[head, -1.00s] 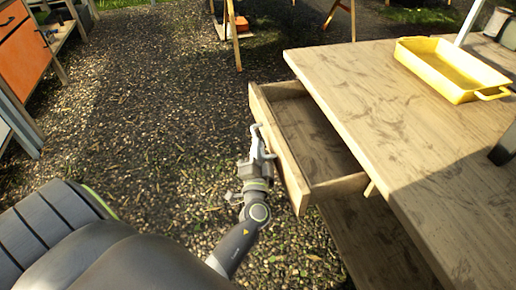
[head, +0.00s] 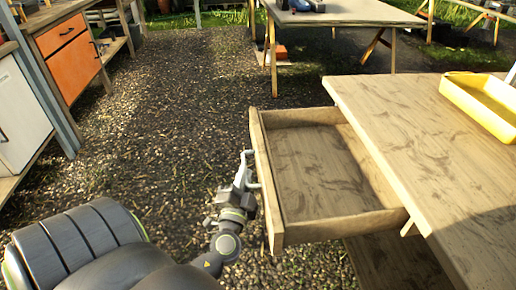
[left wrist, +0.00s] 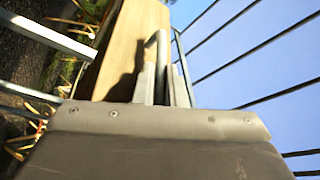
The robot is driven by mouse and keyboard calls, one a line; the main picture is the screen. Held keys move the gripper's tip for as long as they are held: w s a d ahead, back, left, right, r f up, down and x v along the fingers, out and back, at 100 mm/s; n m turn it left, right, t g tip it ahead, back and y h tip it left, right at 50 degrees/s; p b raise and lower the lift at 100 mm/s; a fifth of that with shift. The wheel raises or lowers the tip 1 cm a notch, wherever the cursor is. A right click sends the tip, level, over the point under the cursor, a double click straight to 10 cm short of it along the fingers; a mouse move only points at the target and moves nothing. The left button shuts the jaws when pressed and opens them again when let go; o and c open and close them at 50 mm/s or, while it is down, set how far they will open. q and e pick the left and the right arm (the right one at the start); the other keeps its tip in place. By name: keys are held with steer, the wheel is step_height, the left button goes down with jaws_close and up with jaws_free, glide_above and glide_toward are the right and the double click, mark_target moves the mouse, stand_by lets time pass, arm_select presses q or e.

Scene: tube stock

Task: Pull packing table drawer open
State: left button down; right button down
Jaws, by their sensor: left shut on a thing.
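The packing table (head: 420,140) is wooden and stands at the right in the head view. Its drawer (head: 320,172) is pulled well out toward the left, and its bare inside shows. My left gripper (head: 246,182) is at the drawer's front panel (head: 265,185), shut on the metal handle (head: 249,156). In the left wrist view the handle (left wrist: 161,42) stands between the fingers, in front of the wooden panel (left wrist: 130,45). My right gripper is not in view.
A yellow tray (head: 485,100) sits on the packing table. Another table (head: 345,14) stands at the back. An orange cabinet (head: 70,65) and a white one (head: 18,115) stand at the left. The gravel between is clear.

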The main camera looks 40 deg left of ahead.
arm_select(q)
steer(key=shift+s+a, duration=0.2)
steer(key=shift+s, duration=0.05)
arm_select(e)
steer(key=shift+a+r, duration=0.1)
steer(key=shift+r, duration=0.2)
arm_select(q)
steer(key=c, duration=1.5)
jaws_free()
